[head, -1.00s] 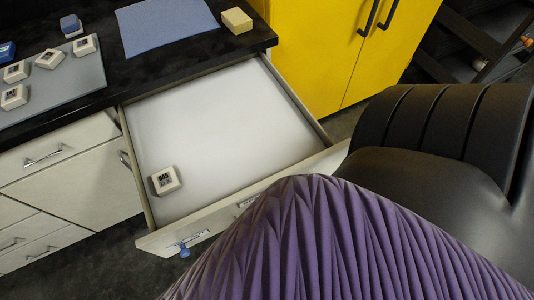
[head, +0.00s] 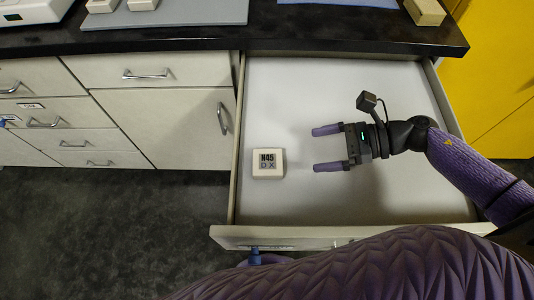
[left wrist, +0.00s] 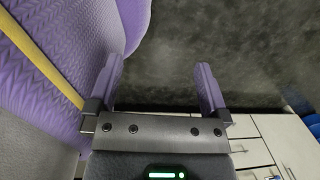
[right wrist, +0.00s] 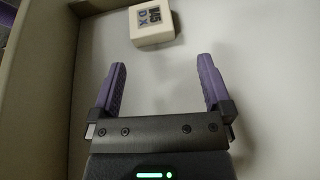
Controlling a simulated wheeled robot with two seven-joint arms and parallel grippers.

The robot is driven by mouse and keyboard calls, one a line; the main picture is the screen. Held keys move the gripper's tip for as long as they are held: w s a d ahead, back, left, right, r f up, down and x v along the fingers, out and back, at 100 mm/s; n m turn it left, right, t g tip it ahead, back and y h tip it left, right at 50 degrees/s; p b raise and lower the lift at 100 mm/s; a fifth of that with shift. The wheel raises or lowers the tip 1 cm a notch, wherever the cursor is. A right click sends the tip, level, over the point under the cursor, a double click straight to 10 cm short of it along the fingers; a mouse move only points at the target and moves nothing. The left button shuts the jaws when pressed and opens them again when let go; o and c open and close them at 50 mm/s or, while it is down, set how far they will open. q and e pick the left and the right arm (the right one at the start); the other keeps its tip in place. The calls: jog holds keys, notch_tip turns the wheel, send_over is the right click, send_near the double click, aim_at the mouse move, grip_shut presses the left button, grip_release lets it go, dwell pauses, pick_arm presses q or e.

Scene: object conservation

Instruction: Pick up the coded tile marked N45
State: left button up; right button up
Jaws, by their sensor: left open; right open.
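The coded tile marked N45 (head: 268,163) is a small cream block with a dark printed label and the letters DX below. It lies face up on the floor of the open drawer (head: 300,205), toward its left side. My right gripper (head: 314,150) is open and empty over the drawer, to the right of the tile, its fingers pointing left toward it. In the right wrist view the tile (right wrist: 151,25) lies beyond the fingertips, apart from them. My left gripper (left wrist: 159,62) is open and empty above the dark floor, beside my purple body.
The drawer's side walls and front panel (head: 300,240) bound the space around the tile. A dark counter (head: 200,40) behind carries a grey-blue mat (head: 190,14) with other tiles and a tan block (head: 425,11). A yellow cabinet (head: 490,70) stands at the right.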

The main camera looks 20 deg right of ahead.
aim_at(271, 161)
jog(key=shift+s+a+f+n, duration=0.15)
jog(key=shift+a+n, duration=0.2)
jog(key=shift+n, duration=0.25)
jog(key=shift+a+f+g, duration=0.1)
jog(key=shift+a+g, duration=0.05)
jog(key=shift+g, duration=0.25)
jog(key=x, duration=0.3)
jog(key=b+x, duration=0.1)
jog(key=x, duration=0.5)
jog(key=shift+a+r, duration=0.25)
jog(key=shift+a, duration=0.15)
pick_arm(q)
jog(key=shift+s+f, duration=0.35)
jog(key=shift+s, duration=0.25)
jog(key=shift+s+f, duration=0.35)
jog(key=shift+s, duration=0.25)
pick_arm(e)
jog(key=c, duration=1.1)
